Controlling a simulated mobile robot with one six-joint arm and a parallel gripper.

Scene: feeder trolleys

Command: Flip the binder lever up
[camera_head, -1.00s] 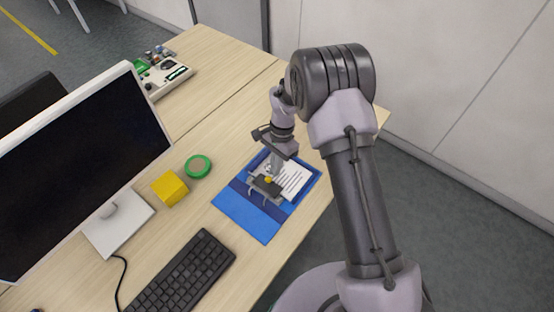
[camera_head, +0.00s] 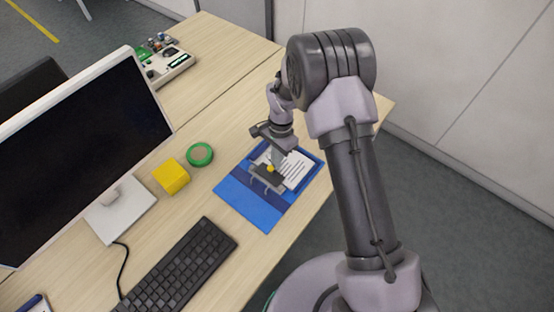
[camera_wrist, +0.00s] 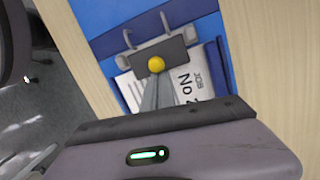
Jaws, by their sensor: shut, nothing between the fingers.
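A blue binder (camera_head: 250,203) lies open on the desk, with a printed white sheet (camera_head: 297,170) in it. Its grey metal mechanism carries a lever with a yellow knob (camera_head: 270,168). In the wrist view the yellow knob (camera_wrist: 156,65) sits over the dark mechanism plate (camera_wrist: 172,62), with two ring arches beside it. My gripper (camera_head: 275,160) is shut and empty, pointing down at the mechanism. In the wrist view the closed fingertips (camera_wrist: 156,80) are right at the knob's near side; I cannot tell whether they touch it.
A black keyboard (camera_head: 180,270), a yellow block (camera_head: 171,177), a green tape roll (camera_head: 200,155) and a monitor (camera_head: 85,150) stand left of the binder. A tray of parts (camera_head: 165,65) is at the back. The desk edge is close on the binder's right.

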